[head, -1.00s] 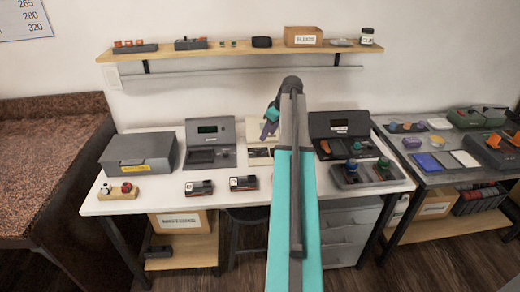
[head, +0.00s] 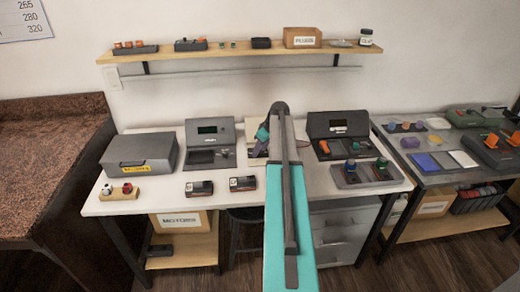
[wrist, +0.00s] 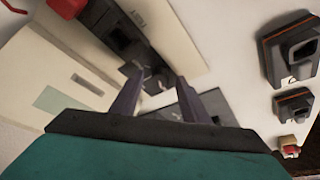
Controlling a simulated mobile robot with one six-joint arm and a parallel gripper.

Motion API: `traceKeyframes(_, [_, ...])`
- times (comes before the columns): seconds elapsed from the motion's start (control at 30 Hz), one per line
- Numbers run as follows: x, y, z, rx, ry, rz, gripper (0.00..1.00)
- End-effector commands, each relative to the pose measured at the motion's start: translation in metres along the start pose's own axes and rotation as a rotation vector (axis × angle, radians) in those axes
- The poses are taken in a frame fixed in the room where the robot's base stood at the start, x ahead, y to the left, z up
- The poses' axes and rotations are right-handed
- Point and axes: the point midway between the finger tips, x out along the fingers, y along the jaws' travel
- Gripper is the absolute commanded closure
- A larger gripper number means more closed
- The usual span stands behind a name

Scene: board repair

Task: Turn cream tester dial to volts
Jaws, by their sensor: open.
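The cream tester (wrist: 65,70) fills the left of the wrist view, with a pale green display patch and a small slot window. In the head view it (head: 253,128) is mostly hidden behind my arm at the back middle of the bench. Small dark knobs (wrist: 155,82) show between and just beyond my fingers; I cannot tell which one is the dial, or its setting. My gripper (wrist: 160,80) is open, its two purple fingers apart with nothing clearly held. In the head view my gripper (head: 262,138) is low over the tester, partly hidden by my arm.
A grey console (head: 211,145) stands left of the tester and a dark console (head: 340,133) right of it. A tray with coloured knobs (head: 368,172) sits front right. Two small dark modules (head: 199,189) (head: 242,183) lie at the front. A wall shelf (head: 225,48) hangs above.

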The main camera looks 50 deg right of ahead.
Motion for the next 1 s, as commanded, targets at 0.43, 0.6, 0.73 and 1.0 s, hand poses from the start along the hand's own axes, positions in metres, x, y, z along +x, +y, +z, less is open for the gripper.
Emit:
traceKeyframes(0.43, [0.004, -0.0006, -0.0004, -0.001, 0.0, 0.0, 0.69])
traceKeyframes(0.6, [0.004, -0.0008, -0.0006, -0.001, 0.0, 0.0, 0.97])
traceKeyframes(0.73, [0.0042, -0.0004, -0.0014, -0.002, 0.0, 0.0, 1.0])
traceKeyframes(1.0, [0.0042, -0.0022, -0.0014, 0.031, 0.001, 0.016, 1.0])
